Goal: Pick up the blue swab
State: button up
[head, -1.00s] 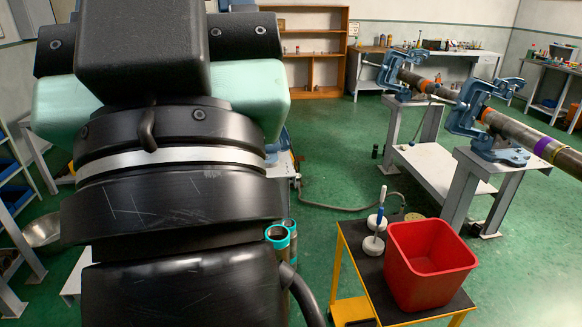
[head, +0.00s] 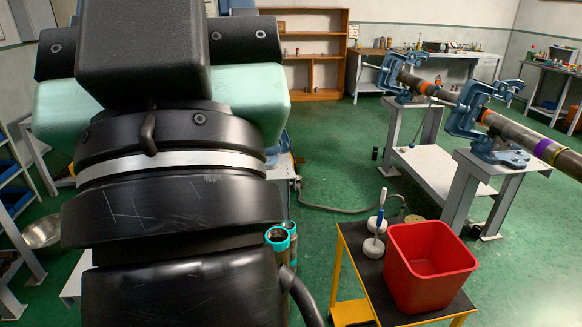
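The blue swab (head: 381,210) stands upright on the small black-topped table (head: 360,262), left of a red bin. It has a white upper tip, a blue shaft and a round white base (head: 373,248). A second round white base (head: 376,224) shows just behind it; its own shaft is not clearly seen. My arm fills the left half of the head view, well to the left of the swab. Its fingertips are not visible, so I cannot see whether the gripper is open or shut.
The red bin (head: 430,265) takes up much of the small table. Blue pipe vises (head: 490,125) hold a long pipe (head: 515,130) on grey stands at right. A hose (head: 330,208) lies on the green floor. Teal-rimmed cylinders (head: 278,238) stand beside my arm.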

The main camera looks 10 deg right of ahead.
aim_at(372, 249)
jog(key=i+l+z, duration=0.15)
jog(key=i, duration=0.35)
jog(key=i+z, duration=0.2)
jog(key=i, duration=0.25)
